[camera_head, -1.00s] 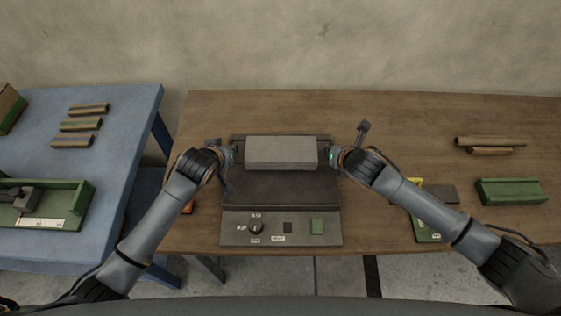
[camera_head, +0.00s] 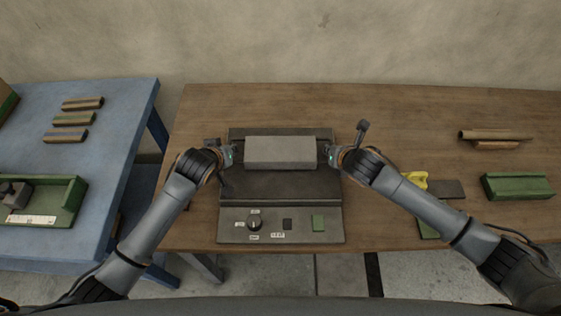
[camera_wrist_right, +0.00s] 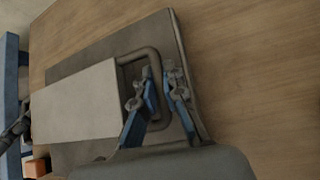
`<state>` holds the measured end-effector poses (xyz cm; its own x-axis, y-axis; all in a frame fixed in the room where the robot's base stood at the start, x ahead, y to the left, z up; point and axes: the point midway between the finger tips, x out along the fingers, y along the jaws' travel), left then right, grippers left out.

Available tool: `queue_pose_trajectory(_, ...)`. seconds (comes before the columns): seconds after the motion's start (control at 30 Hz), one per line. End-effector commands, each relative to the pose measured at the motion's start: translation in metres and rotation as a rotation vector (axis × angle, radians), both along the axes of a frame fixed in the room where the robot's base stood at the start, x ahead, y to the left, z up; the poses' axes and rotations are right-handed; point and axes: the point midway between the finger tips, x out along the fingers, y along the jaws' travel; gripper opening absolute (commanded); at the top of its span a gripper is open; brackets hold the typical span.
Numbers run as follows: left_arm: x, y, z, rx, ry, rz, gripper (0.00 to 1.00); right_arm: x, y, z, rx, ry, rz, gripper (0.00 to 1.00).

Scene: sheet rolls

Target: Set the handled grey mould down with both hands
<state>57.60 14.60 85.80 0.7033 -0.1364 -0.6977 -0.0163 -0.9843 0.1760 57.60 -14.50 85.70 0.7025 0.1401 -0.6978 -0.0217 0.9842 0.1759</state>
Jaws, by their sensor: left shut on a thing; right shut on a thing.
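The grey mould (camera_head: 280,152) is a pale rectangular block over the rear of the dark press station (camera_head: 280,186). It looks level. In the right wrist view the mould (camera_wrist_right: 75,105) has a dark loop handle (camera_wrist_right: 150,58) on its end. My right gripper (camera_head: 326,153) is shut on this handle; its blue fingers (camera_wrist_right: 165,98) straddle the bar. My left gripper (camera_head: 235,155) is shut at the mould's left end, where its handle is mostly hidden. I cannot tell whether the mould's underside touches the station.
The station's front panel has a knob (camera_head: 254,223) and a green button (camera_head: 318,223). A blue table (camera_head: 112,120) stands left.

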Motion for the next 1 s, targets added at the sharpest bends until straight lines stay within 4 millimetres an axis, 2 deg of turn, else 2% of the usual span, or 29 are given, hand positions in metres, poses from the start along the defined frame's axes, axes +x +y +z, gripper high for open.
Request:
queue_pose_trajectory(0.3, 0.001, 0.001, -0.016, 0.0, -0.006, 0.001, 0.0, 0.001, 0.0, -0.017, 0.0, -0.005, -0.001, 0.0)
queue_pose_trajectory(0.33, 0.0, 0.001, -0.018, 0.001, 0.0, 0.001, 0.12, 0.0, -0.001, -0.018, -0.001, 0.0, -0.001, 0.12)
queue_pose_trajectory(0.43, 0.0, 0.001, -0.016, 0.001, 0.0, 0.001, 0.32, 0.0, -0.001, -0.016, -0.001, 0.0, -0.001, 0.32)
queue_pose_trajectory(0.77, 0.0, 0.0, -0.016, 0.0, 0.0, 0.0, 0.33, 0.0, 0.0, -0.016, -0.001, 0.0, -0.001, 0.32)
queue_pose_trajectory(1.0, 0.0, 0.0, -0.003, 0.0, 0.0, 0.0, 0.33, 0.0, 0.0, -0.003, 0.0, 0.0, 0.0, 0.32)
